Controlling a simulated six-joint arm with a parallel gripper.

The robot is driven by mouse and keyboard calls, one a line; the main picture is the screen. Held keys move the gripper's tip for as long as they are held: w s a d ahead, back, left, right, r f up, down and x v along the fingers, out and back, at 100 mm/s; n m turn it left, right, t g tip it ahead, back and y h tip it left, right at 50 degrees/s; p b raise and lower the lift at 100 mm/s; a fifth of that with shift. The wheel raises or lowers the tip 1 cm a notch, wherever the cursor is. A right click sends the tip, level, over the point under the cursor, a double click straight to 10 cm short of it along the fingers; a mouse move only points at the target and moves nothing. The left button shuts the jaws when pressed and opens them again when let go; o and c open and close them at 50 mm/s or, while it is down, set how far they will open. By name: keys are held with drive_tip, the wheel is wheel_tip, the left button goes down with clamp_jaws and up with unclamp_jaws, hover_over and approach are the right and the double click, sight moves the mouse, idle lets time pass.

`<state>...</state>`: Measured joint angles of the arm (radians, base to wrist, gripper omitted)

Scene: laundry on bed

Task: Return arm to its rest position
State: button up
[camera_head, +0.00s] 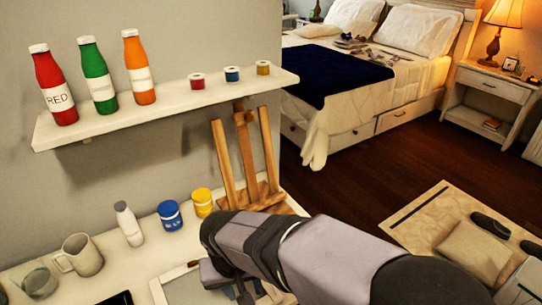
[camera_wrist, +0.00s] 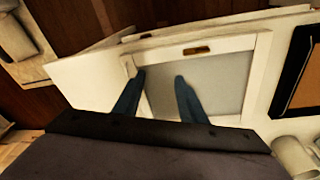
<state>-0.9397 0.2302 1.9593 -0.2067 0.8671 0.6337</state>
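My gripper (camera_wrist: 160,80) shows in the wrist view with its two blue-grey fingers apart and nothing between them. It points at a white-framed grey panel (camera_wrist: 222,80). Whether the fingertips touch the panel, I cannot tell. In the camera_head view my arm reaches in from the lower right, over the white desk (camera_head: 95,270). My gripper (camera_head: 235,290) is low in that view, partly hidden below my arm, near the pale frame (camera_head: 160,292).
A wooden easel (camera_head: 244,165) stands close behind my arm. A blue jar (camera_head: 170,215), yellow jar (camera_head: 202,202), white bottle (camera_head: 128,224) and mug (camera_head: 80,255) stand left. A shelf (camera_head: 170,108) with bottles is above. The bed (camera_head: 410,75) is far off across open floor.

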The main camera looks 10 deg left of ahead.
drive_tip(key=w+d+f+m+g, duration=0.1)
drive_tip(key=d, duration=0.8)
drive_tip(key=w+d+f+m, duration=0.1)
drive_tip(key=d+m, duration=0.1)
drive_tip(key=d, duration=0.7)
drive_tip(key=s+d+f+m+g, duration=0.1)
drive_tip(key=s+d, duration=0.2)
drive_tip(key=d, duration=0.3)
drive_tip(key=s+d+f+m, duration=0.1)
drive_tip(key=s+d, duration=0.2)
drive_tip(key=d, duration=0.2)
wheel_tip(320, 180, up, 13)
drive_tip(key=p, duration=1.3)
drive_tip(key=shift+s+d, duration=0.2)
